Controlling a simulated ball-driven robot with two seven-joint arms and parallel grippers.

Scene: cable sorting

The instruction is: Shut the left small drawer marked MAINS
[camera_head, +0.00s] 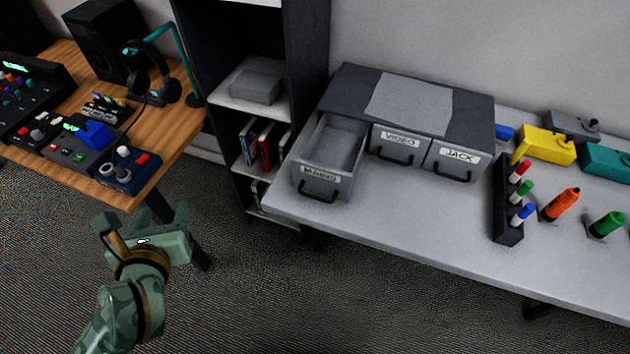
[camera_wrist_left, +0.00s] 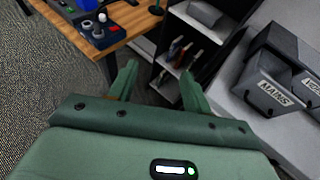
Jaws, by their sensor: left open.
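The drawer marked MAINS (camera_head: 321,181) is the left one of three small drawers in a dark grey cabinet (camera_head: 465,112) on the light grey table. It is pulled out, and its inside looks empty. It also shows at the right of the left wrist view (camera_wrist_left: 268,91). The drawers marked VIDEO (camera_head: 399,144) and JACK (camera_head: 457,160) are shut. My left gripper (camera_head: 142,216) is open and empty over the floor, left of the table and apart from the drawer. It shows in the left wrist view (camera_wrist_left: 157,84) too. My right gripper is not in view.
A shelf unit (camera_head: 257,120) stands between the grey table and a wooden desk (camera_head: 168,150) with audio gear. The table front is clear below the drawers.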

